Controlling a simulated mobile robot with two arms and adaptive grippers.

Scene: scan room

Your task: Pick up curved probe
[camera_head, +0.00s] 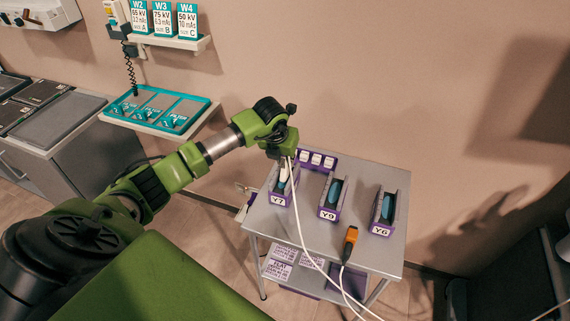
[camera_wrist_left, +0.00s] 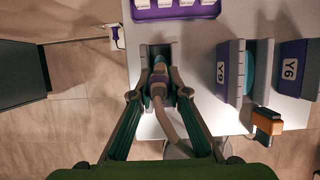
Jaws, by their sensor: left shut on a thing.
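My left gripper (camera_head: 284,158) reaches down over the holder labelled Y7 (camera_head: 278,200) on the grey cart. It is shut on a pale probe, the curved probe (camera_head: 284,174), whose white cable runs down across the cart. In the left wrist view the fingers of my left gripper (camera_wrist_left: 159,94) stand on both sides of the probe's pale handle (camera_wrist_left: 158,88). The probe's bluish head lies at the holder. I cannot tell whether it still rests in the holder. My right gripper is not in view.
Holders Y9 (camera_head: 328,213) and Y6 (camera_head: 382,228) stand to the right, each with a teal-headed probe. An orange and black connector (camera_head: 350,242) lies near the cart's front edge (camera_head: 345,262). A purple rack (camera_head: 318,156) is behind. A teal tray (camera_head: 158,108) is on a wall shelf.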

